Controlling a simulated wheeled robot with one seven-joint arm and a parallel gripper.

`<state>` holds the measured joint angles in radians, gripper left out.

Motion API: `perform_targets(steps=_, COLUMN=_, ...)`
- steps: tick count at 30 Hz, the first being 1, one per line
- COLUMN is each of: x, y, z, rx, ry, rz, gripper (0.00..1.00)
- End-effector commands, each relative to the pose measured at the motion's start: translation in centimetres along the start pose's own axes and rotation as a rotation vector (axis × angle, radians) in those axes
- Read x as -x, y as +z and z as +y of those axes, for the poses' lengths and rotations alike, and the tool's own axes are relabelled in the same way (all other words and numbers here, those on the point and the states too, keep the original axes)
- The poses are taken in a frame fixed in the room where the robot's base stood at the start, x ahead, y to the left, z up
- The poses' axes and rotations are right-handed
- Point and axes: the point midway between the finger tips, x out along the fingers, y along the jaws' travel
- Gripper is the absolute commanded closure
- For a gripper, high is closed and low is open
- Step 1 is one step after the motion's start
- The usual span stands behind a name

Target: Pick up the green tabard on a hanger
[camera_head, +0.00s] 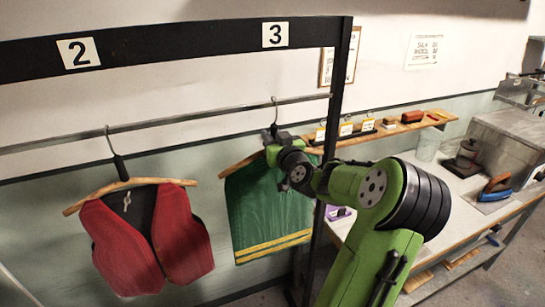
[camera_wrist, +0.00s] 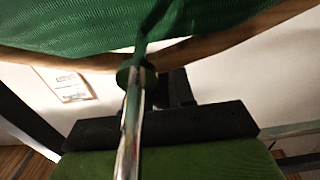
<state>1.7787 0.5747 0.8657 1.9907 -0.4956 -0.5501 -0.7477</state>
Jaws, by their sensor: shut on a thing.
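The green tabard (camera_head: 262,217) with yellow stripes at its hem hangs from a wooden hanger (camera_head: 232,166) below the number 3 sign, its hook at the metal rail. My gripper (camera_head: 275,145) is at the top of this hanger, by the neck under the hook, and is shut on it. My arm hides the tabard's right side. In the wrist view, the tabard (camera_wrist: 90,22) and the wooden bar (camera_wrist: 215,42) fill the top, and the hook's metal stem (camera_wrist: 130,125) runs down in front of my dark gripper (camera_wrist: 165,95). The fingertips are partly hidden.
A red vest (camera_head: 150,240) hangs on another wooden hanger at the left, under the number 2 sign (camera_head: 78,53). The rack's dark post (camera_head: 338,90) stands just right of the tabard. A workbench (camera_head: 455,185) at the right bears an iron (camera_head: 495,188) and other items.

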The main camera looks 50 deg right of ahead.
Motion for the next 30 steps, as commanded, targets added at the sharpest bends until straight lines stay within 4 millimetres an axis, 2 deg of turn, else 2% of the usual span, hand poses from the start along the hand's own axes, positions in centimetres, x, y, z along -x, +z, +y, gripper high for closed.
perform_targets(steps=11, x=0.0, y=-3.3, z=-0.1, rx=0.004, ry=0.0, rz=0.007, gripper=1.0)
perform_targets(steps=17, x=1.7, y=-3.0, z=0.0, rx=0.003, ry=0.001, rz=0.006, gripper=1.0)
perform_targets(steps=26, x=5.9, y=-2.8, z=0.1, rx=0.004, ry=0.004, rz=0.004, gripper=1.0)
perform_targets(steps=30, x=9.2, y=-2.6, z=0.2, rx=0.004, ry=0.008, rz=0.003, gripper=1.0)
